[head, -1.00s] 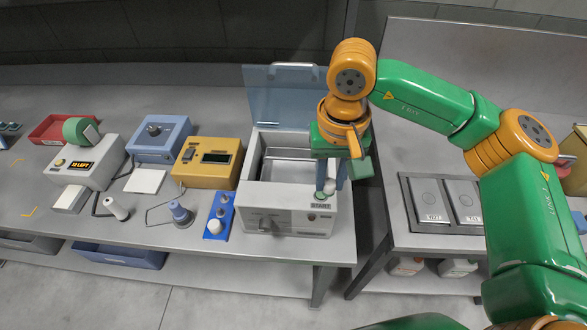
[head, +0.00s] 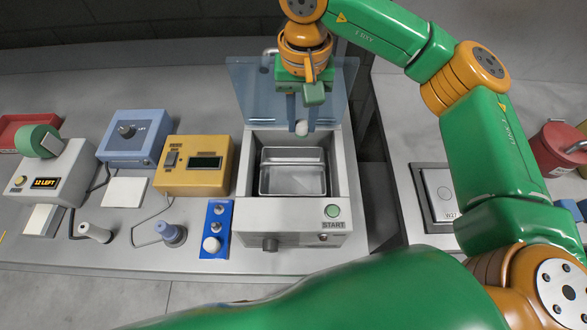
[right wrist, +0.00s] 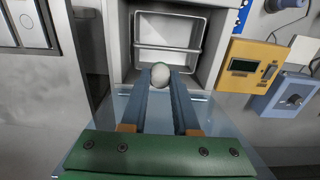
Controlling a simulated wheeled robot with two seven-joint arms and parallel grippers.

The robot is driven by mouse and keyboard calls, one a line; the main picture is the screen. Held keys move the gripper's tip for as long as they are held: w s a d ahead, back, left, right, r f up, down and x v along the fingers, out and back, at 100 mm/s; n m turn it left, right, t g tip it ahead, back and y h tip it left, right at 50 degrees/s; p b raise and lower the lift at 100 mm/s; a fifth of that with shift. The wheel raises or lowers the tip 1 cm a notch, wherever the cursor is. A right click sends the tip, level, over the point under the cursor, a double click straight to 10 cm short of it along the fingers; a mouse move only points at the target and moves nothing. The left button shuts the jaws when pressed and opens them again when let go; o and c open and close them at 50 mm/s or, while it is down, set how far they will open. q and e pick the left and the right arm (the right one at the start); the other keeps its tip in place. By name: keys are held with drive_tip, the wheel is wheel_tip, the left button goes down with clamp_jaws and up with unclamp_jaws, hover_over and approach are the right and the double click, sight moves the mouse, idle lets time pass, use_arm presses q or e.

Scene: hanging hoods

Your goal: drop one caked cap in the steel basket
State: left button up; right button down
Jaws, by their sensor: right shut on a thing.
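My right gripper (head: 302,116) is shut on a pale round cap (head: 302,129). In the head view it hangs over the back of the open bath, in front of the raised lid. In the right wrist view the cap (right wrist: 160,75) sits between the two blue fingertips. The steel basket (head: 293,182) lies inside the bath and looks empty. It also shows in the right wrist view (right wrist: 168,31), beyond the cap. The cap appears above the basket's far edge, apart from it. My left gripper is not in view.
The bath housing (head: 290,215) has a green button marked START. Its translucent blue lid (head: 258,95) stands open behind. A blue strip (head: 208,250) with several small pieces lies left of the bath. A yellow meter box (head: 180,181) stands beside it.

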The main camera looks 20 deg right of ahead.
sight(302, 136)
drive_tip(key=f+b, duration=0.2)
drive_tip(key=f, duration=0.1)
drive_tip(key=f+b, duration=0.1)
drive_tip(key=f, duration=0.1)
drive_tip(key=shift+s+f+b, duration=0.15)
drive_tip(key=shift+s+b, duration=0.1)
drive_tip(key=shift+b, duration=0.1)
drive_tip(key=shift+w+f, duration=0.1)
drive_tip(key=shift+w, duration=0.05)
drive_tip(key=c, duration=0.6)
unclamp_jaws()
drive_tip(key=shift+r, duration=0.5)
wheel_tip(302, 136, up, 6)
drive_tip(key=shift+r+b, duration=0.25)
drive_tip(key=shift+b, duration=0.1)
drive_tip(key=shift+f, duration=0.1)
